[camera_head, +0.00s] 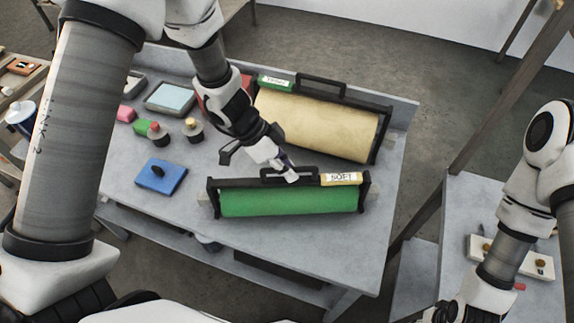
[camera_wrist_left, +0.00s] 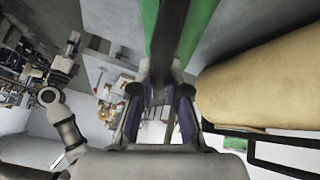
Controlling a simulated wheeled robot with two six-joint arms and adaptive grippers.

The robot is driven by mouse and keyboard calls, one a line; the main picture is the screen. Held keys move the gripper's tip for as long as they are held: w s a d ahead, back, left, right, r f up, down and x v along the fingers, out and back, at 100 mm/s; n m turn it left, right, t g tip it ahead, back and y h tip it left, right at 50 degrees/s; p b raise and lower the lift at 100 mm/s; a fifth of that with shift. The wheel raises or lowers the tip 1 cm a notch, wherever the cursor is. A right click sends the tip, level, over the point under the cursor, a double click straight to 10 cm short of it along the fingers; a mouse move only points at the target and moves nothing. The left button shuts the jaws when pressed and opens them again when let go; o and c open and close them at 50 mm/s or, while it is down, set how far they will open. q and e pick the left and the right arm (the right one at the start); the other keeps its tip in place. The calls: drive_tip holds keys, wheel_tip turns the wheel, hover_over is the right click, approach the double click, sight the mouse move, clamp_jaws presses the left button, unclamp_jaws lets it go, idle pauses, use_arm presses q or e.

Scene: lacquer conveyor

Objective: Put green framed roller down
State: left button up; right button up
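The green framed roller (camera_head: 290,201) is at the front of the grey table, with a black frame, a top handle and a yellow label. It looks level, with grey blocks at its ends; whether it bears on them is unclear. My left gripper (camera_head: 287,173) is at its top handle. In the left wrist view the fingers (camera_wrist_left: 160,108) lie either side of the dark handle bar and appear shut on it; green roller (camera_wrist_left: 150,22) shows beyond. My right arm is at the right; its gripper (camera_head: 438,314) is only partly in view at the bottom edge.
A cream framed roller (camera_head: 315,122) with a green label stands behind; it also shows in the left wrist view (camera_wrist_left: 265,80). A blue block (camera_head: 161,177), small knobbed pieces (camera_head: 192,130) and a tray (camera_head: 170,98) are at left. The table's right front is clear.

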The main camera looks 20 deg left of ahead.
use_arm(q)
drive_tip(key=o, duration=0.4)
drive_tip(key=shift+s+a, duration=0.1)
drive_tip(key=shift+s, duration=0.1)
drive_tip(key=shift+s+r, duration=0.2)
drive_tip(key=shift+s, duration=0.05)
drive_tip(key=shift+w, duration=0.2)
drive_tip(key=v, duration=1.1)
drive_tip(key=shift+a+r, duration=0.2)
drive_tip(key=shift+r, duration=0.2)
drive_tip(key=shift+s, duration=0.1)
